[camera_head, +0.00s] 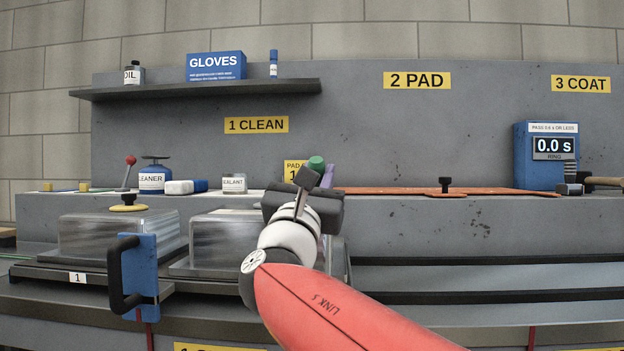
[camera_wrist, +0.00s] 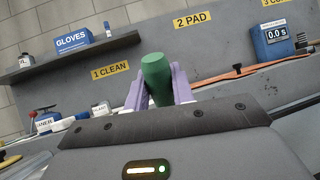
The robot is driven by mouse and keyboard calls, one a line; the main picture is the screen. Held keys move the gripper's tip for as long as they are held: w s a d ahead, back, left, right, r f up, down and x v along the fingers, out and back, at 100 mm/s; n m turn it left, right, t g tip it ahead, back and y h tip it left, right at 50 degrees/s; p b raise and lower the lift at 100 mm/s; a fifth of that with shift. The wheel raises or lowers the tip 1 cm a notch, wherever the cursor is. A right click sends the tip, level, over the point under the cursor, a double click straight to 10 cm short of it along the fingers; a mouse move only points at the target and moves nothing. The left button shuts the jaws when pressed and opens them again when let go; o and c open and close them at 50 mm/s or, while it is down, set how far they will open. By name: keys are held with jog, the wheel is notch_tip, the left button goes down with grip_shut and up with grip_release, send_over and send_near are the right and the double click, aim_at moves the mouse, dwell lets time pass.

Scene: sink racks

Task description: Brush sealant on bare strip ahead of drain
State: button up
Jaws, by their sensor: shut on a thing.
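My gripper (camera_head: 317,174) is raised in front of the back ledge, near the middle of the head view. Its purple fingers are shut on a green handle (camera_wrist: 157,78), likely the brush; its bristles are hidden. The green top also shows in the head view (camera_head: 317,162). A small white jar labelled sealant (camera_head: 234,184) stands on the ledge left of my gripper, apart from it. It also shows in the wrist view (camera_wrist: 101,109). I cannot make out the drain or the bare strip.
A blue cleaner can (camera_head: 153,179) and a white-and-blue block (camera_head: 185,187) stand left of the jar. An orange mat (camera_head: 400,191) and a blue timer (camera_head: 546,155) are to the right.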

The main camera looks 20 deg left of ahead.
jog(key=shift+r, duration=0.1)
jog(key=shift+r+p, duration=2.4)
jog(key=shift+r, duration=0.55)
notch_tip(320, 180, up, 3)
jog(key=p, duration=0.2)
jog(key=shift+p, duration=0.3)
